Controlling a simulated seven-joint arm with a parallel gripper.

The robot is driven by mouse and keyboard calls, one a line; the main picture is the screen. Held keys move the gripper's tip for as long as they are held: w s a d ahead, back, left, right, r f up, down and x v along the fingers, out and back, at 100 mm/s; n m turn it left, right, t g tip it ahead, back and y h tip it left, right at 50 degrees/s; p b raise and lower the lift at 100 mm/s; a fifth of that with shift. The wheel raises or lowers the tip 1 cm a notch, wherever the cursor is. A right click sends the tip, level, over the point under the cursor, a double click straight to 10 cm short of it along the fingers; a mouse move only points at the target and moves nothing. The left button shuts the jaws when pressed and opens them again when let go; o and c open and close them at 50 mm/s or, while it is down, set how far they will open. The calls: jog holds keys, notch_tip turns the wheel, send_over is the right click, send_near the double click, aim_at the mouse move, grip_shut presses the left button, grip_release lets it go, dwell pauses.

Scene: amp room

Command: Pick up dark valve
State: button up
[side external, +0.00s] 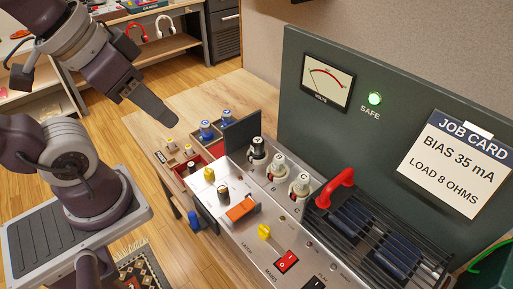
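A row of valve-like parts stands on the metal amp chassis (243,228). The rear one is a dark valve (257,150) with a pale top. Two paler valves, the middle valve (277,165) and the front valve (299,186), stand beside it. Blue-topped parts, a left one (206,129) and a right one (227,118), stand by a red-lined tray. I cannot tell for certain which part the task means. My gripper (165,115) is above the wooden bench, left of the chassis and apart from all of these. Its fingers appear edge-on, so their opening is hidden.
A dark upright plate (241,131) stands between the tray and the valves. A red handle (335,188) rises over a black grille (385,240). A green panel (390,90) with meter and job card stands behind. Bare bench (215,92) lies at the back.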

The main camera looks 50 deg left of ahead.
jog(key=o, duration=0.5)
